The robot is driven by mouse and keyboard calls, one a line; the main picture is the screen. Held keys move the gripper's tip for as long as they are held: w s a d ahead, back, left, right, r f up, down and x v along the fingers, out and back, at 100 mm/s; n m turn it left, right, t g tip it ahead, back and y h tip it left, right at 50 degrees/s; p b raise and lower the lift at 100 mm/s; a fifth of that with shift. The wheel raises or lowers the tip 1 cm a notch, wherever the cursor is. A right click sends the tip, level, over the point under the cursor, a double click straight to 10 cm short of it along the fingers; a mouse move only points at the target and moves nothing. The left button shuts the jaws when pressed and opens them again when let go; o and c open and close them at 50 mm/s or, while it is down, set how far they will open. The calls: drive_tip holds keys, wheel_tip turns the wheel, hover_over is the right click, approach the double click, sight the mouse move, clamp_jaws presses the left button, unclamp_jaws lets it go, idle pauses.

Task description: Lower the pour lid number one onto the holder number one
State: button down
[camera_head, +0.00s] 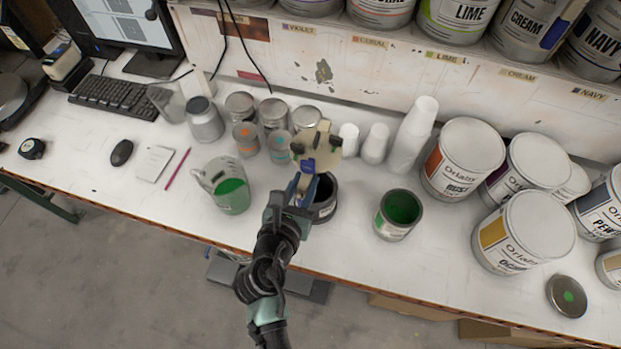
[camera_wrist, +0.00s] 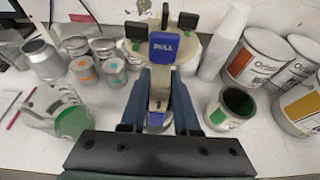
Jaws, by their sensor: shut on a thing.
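The pour lid (camera_head: 327,142) is a cream disc with black clamp blocks and a blue tab; in the wrist view the lid (camera_wrist: 188,56) shows its tab marked PULL. My gripper (camera_head: 304,183) is shut on the lid's handle, with both fingers alongside it in the wrist view (camera_wrist: 160,92). The lid is held out beyond the fingertips, seemingly above the bench. A dark round open vessel (camera_head: 326,205) stands under and right of my gripper, partly hidden by it. I cannot tell whether this is the holder; no holder number is readable.
A jug of green paint (camera_head: 230,190) stands left and an open green can (camera_head: 398,214) right. Small tins (camera_head: 241,106) and stacked white cups (camera_head: 412,135) stand behind. Large paint buckets (camera_head: 463,158) fill the right. The white bench (camera_head: 345,257) is clear in front.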

drive_tip(key=shift+d, duration=0.25)
drive_tip(key=shift+r, duration=0.1)
drive_tip(key=shift+a+f+b, duration=0.1)
drive_tip(key=shift+f+b, duration=0.2)
drive_tip(key=shift+f, duration=0.4)
wheel_tip(320, 180, down, 14)
drive_tip(key=b, duration=1)
drive_tip(key=shift+r, duration=0.25)
drive_tip(key=shift+f, duration=0.6)
idle(0.4)
drive_tip(key=c, duration=0.6)
unclamp_jaws()
drive_tip(key=shift+o, duration=0.2)
drive_tip(key=shift+s, duration=0.15)
